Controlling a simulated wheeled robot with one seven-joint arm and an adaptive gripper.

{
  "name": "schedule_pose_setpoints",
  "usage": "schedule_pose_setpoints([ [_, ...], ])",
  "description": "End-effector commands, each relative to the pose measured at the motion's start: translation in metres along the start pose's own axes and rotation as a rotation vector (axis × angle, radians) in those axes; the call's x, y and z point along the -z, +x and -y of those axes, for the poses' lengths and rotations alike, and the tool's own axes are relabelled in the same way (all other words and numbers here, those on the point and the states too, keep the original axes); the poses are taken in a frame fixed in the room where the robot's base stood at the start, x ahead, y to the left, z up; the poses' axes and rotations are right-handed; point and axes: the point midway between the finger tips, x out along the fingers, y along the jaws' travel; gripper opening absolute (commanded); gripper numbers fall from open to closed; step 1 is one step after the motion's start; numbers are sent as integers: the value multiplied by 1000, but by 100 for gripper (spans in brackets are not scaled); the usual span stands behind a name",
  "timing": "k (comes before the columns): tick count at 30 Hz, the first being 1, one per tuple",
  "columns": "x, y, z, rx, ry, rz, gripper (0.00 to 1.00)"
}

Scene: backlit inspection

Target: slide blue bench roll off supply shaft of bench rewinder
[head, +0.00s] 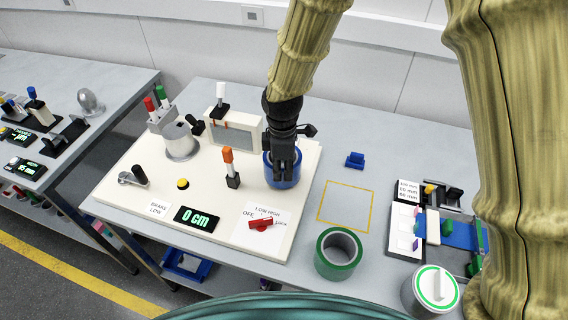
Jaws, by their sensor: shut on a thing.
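The bench rewinder is a cream board (138,222) on the grey table, carrying a grey metal post, levers, a panel and a "0 cm" display (196,219). The blue bench roll (282,181) is at the board's right side. My gripper (284,168) comes down on the roll from above and is shut on it, with the dark fingers over its top and near side. The supply shaft is hidden by the gripper and roll. I cannot tell whether the roll is still around the shaft or raised on it.
A yellow-outlined square (345,206) on the table to the right is empty. A green roll (338,252) stands in front of it, and a small blue block (355,160) lies behind. A device with a blue strip (457,234) and a white-lidded can (430,291) are further right.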

Motion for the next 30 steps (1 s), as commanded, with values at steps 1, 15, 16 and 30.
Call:
schedule_pose_setpoints([
  [1, -1, 1, 2, 6, 0, 3, 0],
  [15, -1, -10, 3, 6, 0, 3, 0],
  [16, -1, -10, 3, 6, 0, 3, 0],
  [30, -1, -24, 2, 5, 0, 3, 0],
])
